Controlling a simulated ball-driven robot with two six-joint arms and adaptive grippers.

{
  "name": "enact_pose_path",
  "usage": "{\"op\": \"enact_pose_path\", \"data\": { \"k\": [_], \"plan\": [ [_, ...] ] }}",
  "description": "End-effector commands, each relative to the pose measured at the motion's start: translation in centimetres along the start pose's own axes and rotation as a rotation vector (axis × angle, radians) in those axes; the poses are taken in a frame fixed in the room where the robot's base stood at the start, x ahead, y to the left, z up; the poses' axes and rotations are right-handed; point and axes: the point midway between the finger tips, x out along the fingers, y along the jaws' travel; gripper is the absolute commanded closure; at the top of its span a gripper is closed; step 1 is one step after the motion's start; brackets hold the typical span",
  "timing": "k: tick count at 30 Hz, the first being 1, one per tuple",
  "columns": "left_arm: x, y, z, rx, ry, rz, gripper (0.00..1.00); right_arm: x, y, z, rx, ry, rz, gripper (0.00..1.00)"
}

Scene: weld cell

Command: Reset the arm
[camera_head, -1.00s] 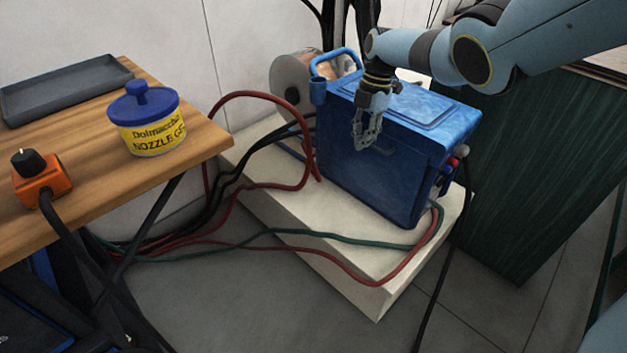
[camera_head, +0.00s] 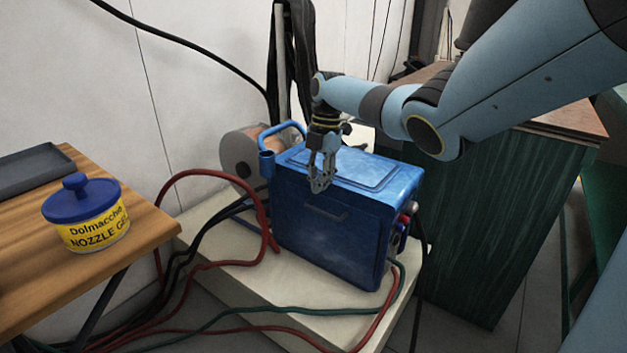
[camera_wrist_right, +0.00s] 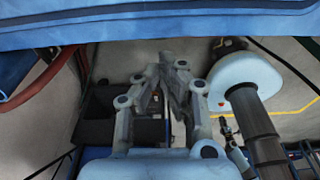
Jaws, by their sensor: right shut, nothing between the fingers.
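My right arm comes in from the upper right in the head view. Its right gripper (camera_head: 320,187) points down with its fingers together and nothing between them. It appears in front of the upper edge of the blue welding machine (camera_head: 325,235); I cannot tell whether it touches it. In the right wrist view the fingers (camera_wrist_right: 173,62) meet near the middle and are empty, with a blue surface (camera_wrist_right: 160,28) across the top. My left gripper is not in view.
The blue machine stands on a pale plinth (camera_head: 255,292), with red, black and green cables around it. A wooden table (camera_head: 135,235) at left holds a nozzle gel tub (camera_head: 88,218) and a grey tray (camera_head: 30,168). A dark green cabinet (camera_head: 490,220) stands at right.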

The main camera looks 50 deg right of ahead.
Motion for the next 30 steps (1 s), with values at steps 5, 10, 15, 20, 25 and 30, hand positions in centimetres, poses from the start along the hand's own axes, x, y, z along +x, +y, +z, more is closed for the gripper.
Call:
{"op": "enact_pose_path", "data": {
  "k": [5, 10, 15, 20, 25, 30],
  "plan": [
    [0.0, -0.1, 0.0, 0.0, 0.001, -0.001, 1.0, -1.0, 0.0, -0.2, -0.001, 0.004, -0.003, 1.0],
    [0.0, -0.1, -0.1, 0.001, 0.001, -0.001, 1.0, -1.0, -0.1, -0.3, -0.001, 0.006, -0.004, 1.0],
    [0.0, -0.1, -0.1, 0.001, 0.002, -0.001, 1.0, 1.4, -1.1, -1.9, 0.052, -0.034, -0.026, 1.0],
    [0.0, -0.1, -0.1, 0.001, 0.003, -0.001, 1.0, 7.4, -5.5, -7.7, 0.253, -0.142, -0.034, 1.0],
    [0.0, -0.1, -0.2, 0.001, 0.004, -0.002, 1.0, 11.1, -12.7, -15.9, 0.583, -0.204, 0.064, 1.0],
    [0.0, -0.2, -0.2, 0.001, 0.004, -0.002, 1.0, 10.3, -18.4, -21.3, 0.883, -0.185, 0.174, 1.0]
  ]
}}
